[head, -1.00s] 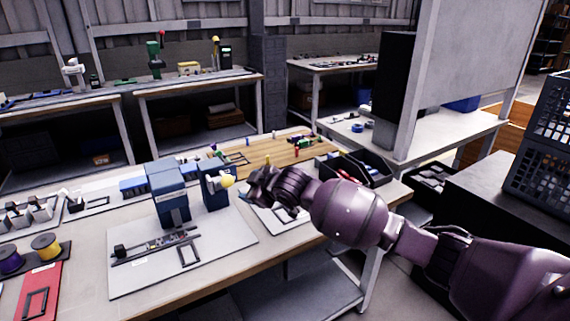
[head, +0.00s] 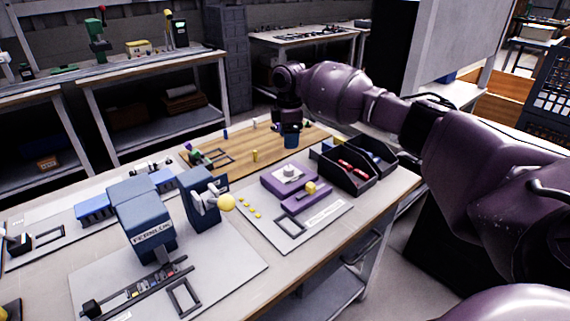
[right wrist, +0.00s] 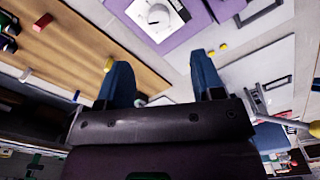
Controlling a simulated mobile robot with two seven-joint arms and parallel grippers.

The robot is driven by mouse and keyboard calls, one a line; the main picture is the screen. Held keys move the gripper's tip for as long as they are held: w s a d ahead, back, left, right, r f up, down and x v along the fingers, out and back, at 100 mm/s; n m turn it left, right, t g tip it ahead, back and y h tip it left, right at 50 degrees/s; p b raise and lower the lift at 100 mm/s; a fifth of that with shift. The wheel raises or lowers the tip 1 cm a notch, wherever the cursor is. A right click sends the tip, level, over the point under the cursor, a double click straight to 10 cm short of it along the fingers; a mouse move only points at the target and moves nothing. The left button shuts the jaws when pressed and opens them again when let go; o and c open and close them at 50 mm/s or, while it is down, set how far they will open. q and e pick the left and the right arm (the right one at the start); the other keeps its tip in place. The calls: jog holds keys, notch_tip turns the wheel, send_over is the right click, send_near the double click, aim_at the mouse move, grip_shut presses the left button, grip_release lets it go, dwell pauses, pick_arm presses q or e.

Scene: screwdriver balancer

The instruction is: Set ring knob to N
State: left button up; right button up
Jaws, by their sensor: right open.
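The ring knob (head: 290,170) is a round white knob on a pale square plate atop a purple device (head: 272,185). It also shows at the top of the right wrist view (right wrist: 157,15); its setting is too small to read. My right gripper (head: 291,140) points down above the far side of the purple device, over the near part of the wooden board. In the right wrist view its two blue fingers (right wrist: 163,80) are apart with nothing between them, and the knob lies beyond the fingertips. My left gripper is out of view.
A blue press-like machine (head: 140,220) with a yellow-ball lever (head: 227,203) stands left of the purple device. A black bin (head: 345,178) with red-handled items stands to its right. A wooden board (head: 232,158) with small pegs lies behind. Small yellow pieces lie beside the device.

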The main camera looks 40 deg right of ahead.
aim_at(289, 168)
jog(key=shift+s+f, duration=0.1)
jog(key=shift+f, duration=0.6)
notch_tip(289, 168, down, 8)
jog(key=shift+f+b, duration=0.1)
jog(key=shift+b, duration=0.7)
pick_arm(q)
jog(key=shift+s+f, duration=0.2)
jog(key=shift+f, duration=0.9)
pick_arm(e)
jog(key=shift+f, duration=0.65)
jog(key=c, duration=0.9)
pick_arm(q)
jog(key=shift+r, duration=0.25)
pick_arm(e)
jog(key=shift+r, duration=0.1)
